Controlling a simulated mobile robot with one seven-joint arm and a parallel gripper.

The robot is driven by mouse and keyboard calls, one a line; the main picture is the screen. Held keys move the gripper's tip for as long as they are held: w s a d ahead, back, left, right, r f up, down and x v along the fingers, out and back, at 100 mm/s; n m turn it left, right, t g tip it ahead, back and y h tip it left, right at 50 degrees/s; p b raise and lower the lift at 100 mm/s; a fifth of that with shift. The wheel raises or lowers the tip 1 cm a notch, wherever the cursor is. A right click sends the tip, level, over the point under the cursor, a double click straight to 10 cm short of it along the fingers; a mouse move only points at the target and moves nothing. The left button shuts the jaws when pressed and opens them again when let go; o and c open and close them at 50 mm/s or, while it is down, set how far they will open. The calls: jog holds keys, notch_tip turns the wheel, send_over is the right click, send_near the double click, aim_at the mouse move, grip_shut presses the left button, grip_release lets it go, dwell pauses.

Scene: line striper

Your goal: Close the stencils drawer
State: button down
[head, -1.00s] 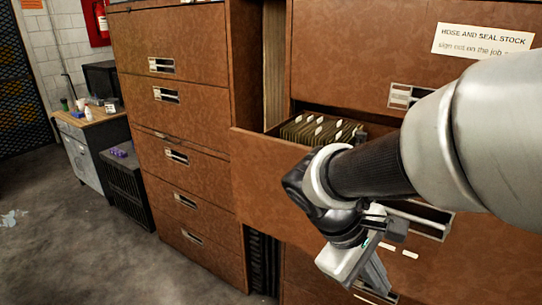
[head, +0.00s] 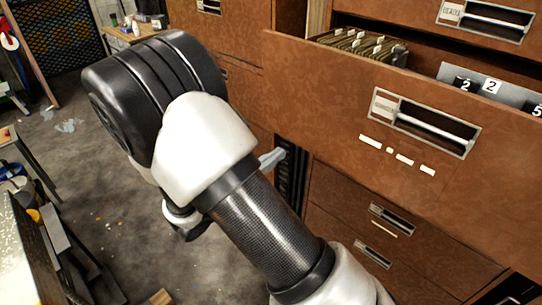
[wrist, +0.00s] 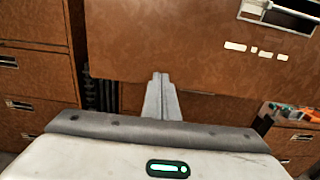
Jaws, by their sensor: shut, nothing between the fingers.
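The stencils drawer (head: 330,110) is pulled out of the brown cabinet, with hanging files (head: 362,44) and number stencil plates (head: 490,85) showing inside. Its front carries a metal handle (head: 423,122) and small white label strips. It also fills the upper wrist view (wrist: 180,40), with its handle (wrist: 280,14) at the top right. My gripper (wrist: 161,78) is shut and empty, its fingertips just in front of the drawer front's lower edge in the wrist view. Whether they touch it I cannot tell. In the head view my arm hides most of the gripper; a fingertip (head: 274,157) shows below the drawer's left part.
Shut drawers (head: 345,190) lie below the open one, and another cabinet (head: 240,35) stands to the left. A dark gap lies between the cabinets. A workbench edge (head: 25,260) is at the lower left. The grey floor (head: 110,160) between is mostly clear.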

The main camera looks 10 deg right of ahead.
aim_at(309, 133)
jog(key=p+x, duration=0.1)
jog(key=x, duration=0.9)
jog(key=shift+w+d, duration=0.25)
jog(key=shift+d, duration=0.05)
jog(key=shift+d, duration=0.1)
